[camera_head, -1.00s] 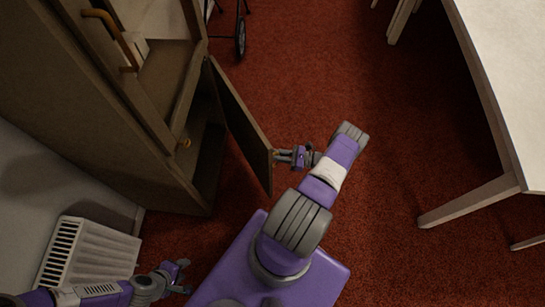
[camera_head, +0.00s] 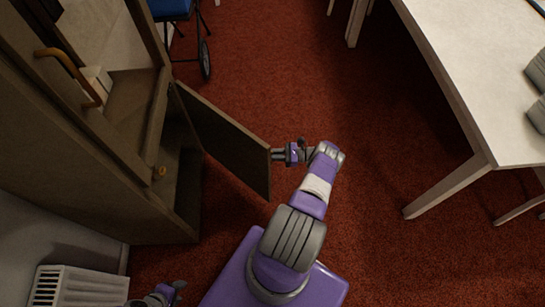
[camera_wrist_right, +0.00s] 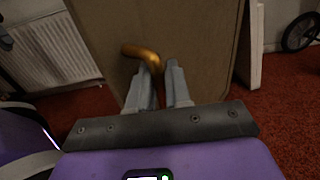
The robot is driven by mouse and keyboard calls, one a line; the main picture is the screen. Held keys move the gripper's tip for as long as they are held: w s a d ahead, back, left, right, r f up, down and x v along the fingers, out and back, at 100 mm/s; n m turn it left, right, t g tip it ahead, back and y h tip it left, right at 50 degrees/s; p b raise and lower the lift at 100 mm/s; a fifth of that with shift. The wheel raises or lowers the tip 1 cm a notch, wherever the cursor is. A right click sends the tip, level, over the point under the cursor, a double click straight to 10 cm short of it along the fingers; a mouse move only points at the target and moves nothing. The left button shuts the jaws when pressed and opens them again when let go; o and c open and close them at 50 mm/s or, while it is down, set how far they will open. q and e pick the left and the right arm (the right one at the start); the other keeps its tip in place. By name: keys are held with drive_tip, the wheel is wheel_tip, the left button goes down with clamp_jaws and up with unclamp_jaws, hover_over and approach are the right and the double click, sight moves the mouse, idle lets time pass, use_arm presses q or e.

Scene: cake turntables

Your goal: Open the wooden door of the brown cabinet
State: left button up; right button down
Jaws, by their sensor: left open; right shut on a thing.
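The brown cabinet (camera_head: 85,165) stands at the left in the head view. Its lower wooden door (camera_head: 228,140) is swung well open, showing a dark inside. My right gripper (camera_head: 278,155) is at the door's free edge. In the right wrist view, my right gripper (camera_wrist_right: 165,75) is shut on the door's gold handle (camera_wrist_right: 142,53), with the brown door panel (camera_wrist_right: 205,35) behind it. My left gripper (camera_head: 176,290) is open and empty at the bottom left, away from the cabinet, and partly cut off by the frame.
A white radiator (camera_head: 78,287) stands by the wall at the lower left. A white table (camera_head: 480,75) with legs is at the right. A wheeled item with a blue top (camera_head: 170,8) is behind the cabinet. Red carpet (camera_head: 290,75) is clear beyond the door.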

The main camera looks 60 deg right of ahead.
drive_tip(key=shift+w, duration=0.15)
drive_tip(key=c, duration=1.2)
unclamp_jaws()
drive_tip(key=shift+c, duration=0.2)
